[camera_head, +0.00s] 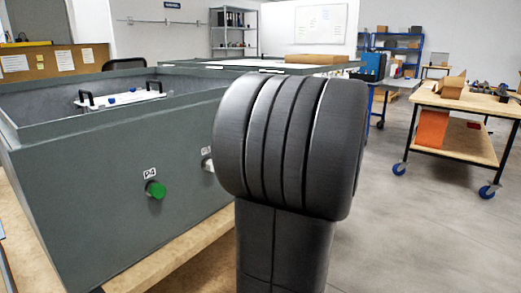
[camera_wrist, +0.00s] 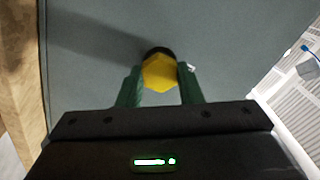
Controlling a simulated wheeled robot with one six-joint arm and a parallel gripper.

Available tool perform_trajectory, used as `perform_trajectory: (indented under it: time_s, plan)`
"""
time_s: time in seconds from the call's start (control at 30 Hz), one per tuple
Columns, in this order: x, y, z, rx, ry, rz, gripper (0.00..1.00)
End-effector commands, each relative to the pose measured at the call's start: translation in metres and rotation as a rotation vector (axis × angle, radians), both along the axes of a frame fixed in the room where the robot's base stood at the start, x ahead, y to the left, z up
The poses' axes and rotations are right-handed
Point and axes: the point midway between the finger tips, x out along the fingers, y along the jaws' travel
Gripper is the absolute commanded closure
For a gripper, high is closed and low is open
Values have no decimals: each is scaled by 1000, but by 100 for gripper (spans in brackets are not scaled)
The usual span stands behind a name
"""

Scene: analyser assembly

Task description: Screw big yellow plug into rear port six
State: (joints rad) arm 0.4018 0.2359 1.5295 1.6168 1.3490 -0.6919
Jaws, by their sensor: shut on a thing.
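In the wrist view, the big yellow plug (camera_wrist: 159,73) shows its six-sided head between the two green fingers of my gripper (camera_wrist: 161,78). The gripper is shut on it. A dark round edge (camera_wrist: 157,51) shows behind the plug, against the grey panel (camera_wrist: 215,35). I cannot tell whether that edge is the port or part of the plug, nor how deep the plug sits. A small white label (camera_wrist: 190,67) is partly hidden by the right finger. In the head view, my arm hides the gripper and the plug.
In the head view, the grey analyser housing (camera_head: 90,195) stands on a wooden bench (camera_head: 185,250). Its near wall carries a green plug (camera_head: 155,189) under a P4 label (camera_head: 150,174) and a pale plug (camera_head: 208,165) beside my arm. A wheeled table (camera_head: 460,99) stands right, with open floor before it.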

Motion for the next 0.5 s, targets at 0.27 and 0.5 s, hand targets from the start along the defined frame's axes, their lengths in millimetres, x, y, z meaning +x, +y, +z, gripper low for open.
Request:
perform_trajectory:
  time_s: [0.27,0.5]
  plan:
    - [0,0,5,122,173,0,93]
    - [0,-1,5,230,319,-1,93]
